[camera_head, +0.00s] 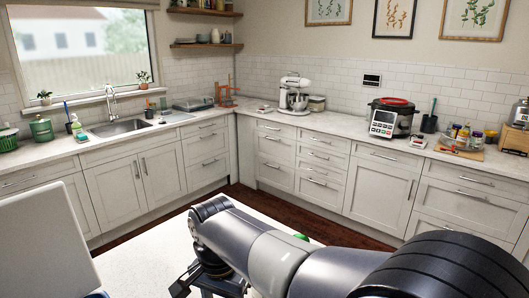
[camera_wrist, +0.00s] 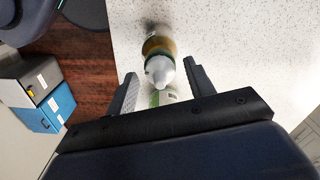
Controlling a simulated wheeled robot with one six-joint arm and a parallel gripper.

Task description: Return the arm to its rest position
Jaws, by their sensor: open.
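My arm reaches over the pale island counter (camera_head: 135,268) in the head view, bent at the elbow. My gripper (camera_head: 184,282) shows only partly at the bottom edge there. In the wrist view my gripper (camera_wrist: 159,70) is open, with its two dark ribbed fingers apart. A bottle with a white cap (camera_wrist: 160,71), an amber body and a green-and-white label appears in the gap between the fingers. It rests on the speckled counter. I cannot tell whether the fingers touch it. A small green thing (camera_head: 301,237) peeks out behind my arm in the head view.
A blue box (camera_wrist: 45,108) and a grey box (camera_wrist: 30,82) are beside the wooden floor in the wrist view. Wall counters hold a sink (camera_head: 120,127), a stand mixer (camera_head: 294,92) and a cooker (camera_head: 391,117). A pale panel (camera_head: 40,248) stands at the left.

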